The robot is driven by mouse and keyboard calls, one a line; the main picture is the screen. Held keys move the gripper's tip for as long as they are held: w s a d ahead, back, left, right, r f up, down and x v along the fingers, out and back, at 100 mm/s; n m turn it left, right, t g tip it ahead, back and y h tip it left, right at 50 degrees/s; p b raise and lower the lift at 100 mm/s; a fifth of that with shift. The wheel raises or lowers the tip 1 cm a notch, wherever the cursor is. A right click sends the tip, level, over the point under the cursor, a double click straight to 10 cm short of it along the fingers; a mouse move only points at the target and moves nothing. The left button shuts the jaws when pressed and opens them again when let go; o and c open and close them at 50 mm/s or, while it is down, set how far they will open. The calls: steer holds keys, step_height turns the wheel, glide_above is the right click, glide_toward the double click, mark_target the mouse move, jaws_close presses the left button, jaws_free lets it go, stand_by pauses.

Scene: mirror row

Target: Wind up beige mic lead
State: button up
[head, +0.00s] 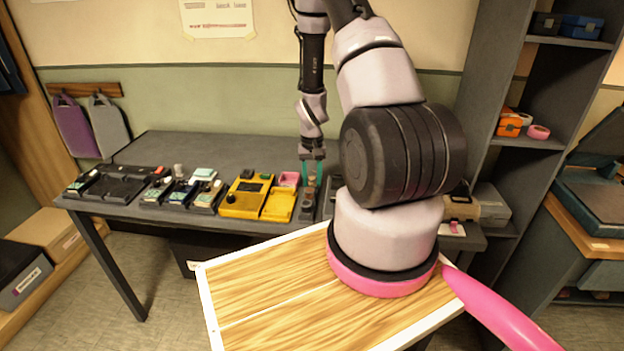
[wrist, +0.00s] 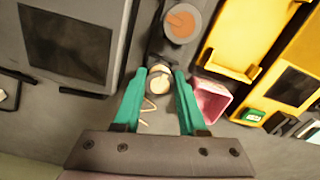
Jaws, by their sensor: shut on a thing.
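My gripper (head: 312,173) reaches down to the table with its two teal fingers, and shows large in the wrist view (wrist: 160,76). The fingers are shut on a pale round knob (wrist: 159,83) on a small dark winder (wrist: 157,45). A grey disc with a copper-brown centre (wrist: 182,22) sits just beyond the knob. A thin beige lead (wrist: 148,112) lies in loose zigzags between the fingers, below the knob. In the head view the winder (head: 307,208) is small and partly hidden by the gripper. I cannot tell how much lead is wound.
A yellow open case (head: 246,198) and a pink bin (wrist: 211,100) stand close beside the winder. Several small devices (head: 183,190) fill the table (head: 175,146) to the left. My arm hides part of the table's right side. A grey shelf (head: 510,80) stands at the right.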

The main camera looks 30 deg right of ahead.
steer(key=m, duration=1)
steer(key=shift+m, duration=0.3)
steer(key=m, duration=0.5)
steer(key=shift+w, duration=0.1)
steer(key=m, duration=0.2)
steer(key=shift+m, duration=0.4)
steer(key=o, duration=1.2)
steer(key=shift+c, duration=0.2)
